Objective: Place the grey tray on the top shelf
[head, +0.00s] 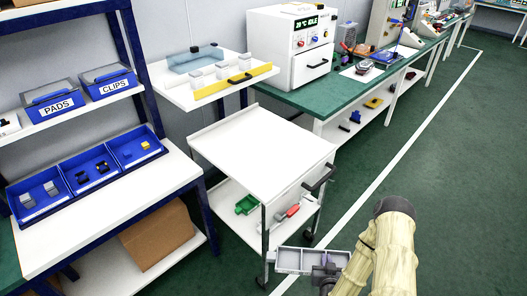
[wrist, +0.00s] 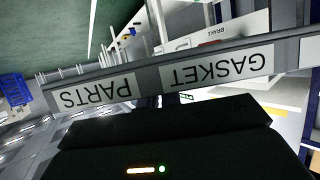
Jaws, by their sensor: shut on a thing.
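The grey tray (head: 288,262), a shallow tray with dividers, is held by my gripper (head: 327,272) at its right side, low in front of the cart in the head view. In the wrist view the grey tray (wrist: 150,80) spans the picture, its wall labelled PARTS and GASKET, upside down. My gripper (wrist: 172,100) is shut on its wall; the fingertips are mostly hidden. The white cart's top shelf (head: 262,150) is empty, with a raised rim at the back and left. The tray is apart from it, near the cart's front right leg.
A black handle (head: 319,179) sticks out at the cart's right. A workbench (head: 345,88) stands behind, blue-framed shelving at left. Green floor (head: 450,180) is clear at right.

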